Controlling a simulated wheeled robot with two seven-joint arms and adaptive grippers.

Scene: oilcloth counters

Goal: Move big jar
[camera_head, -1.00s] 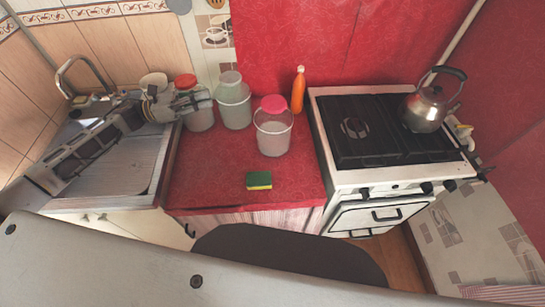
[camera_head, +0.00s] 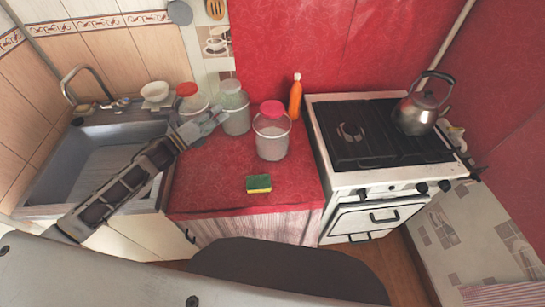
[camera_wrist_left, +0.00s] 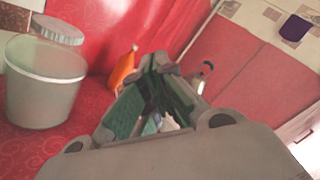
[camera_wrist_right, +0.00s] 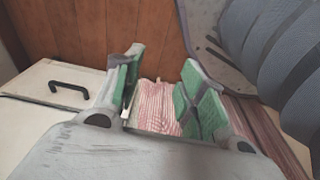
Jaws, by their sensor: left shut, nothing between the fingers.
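Three jars stand on the red counter (camera_head: 220,192). One has a red lid (camera_head: 187,90), one a grey-green lid (camera_head: 231,87) and one a pink lid (camera_head: 271,109). I cannot tell for certain which is the big jar. My left gripper (camera_head: 216,115) is shut and empty, in front of the grey-lidded jar (camera_head: 237,122) and left of the pink-lidded jar (camera_head: 270,140). In the left wrist view, a grey-lidded jar (camera_wrist_left: 45,85) stands left of the left gripper (camera_wrist_left: 155,85). My right gripper (camera_wrist_right: 160,95) is open and empty, low before the cabinet fronts.
A sponge (camera_head: 259,183) lies near the counter's front edge. An orange bottle (camera_head: 296,98) stands behind the jars. The stove (camera_head: 330,150) with a kettle (camera_head: 417,112) is on the right, the sink (camera_head: 100,170) on the left. A white bowl (camera_head: 155,91) sits behind the sink.

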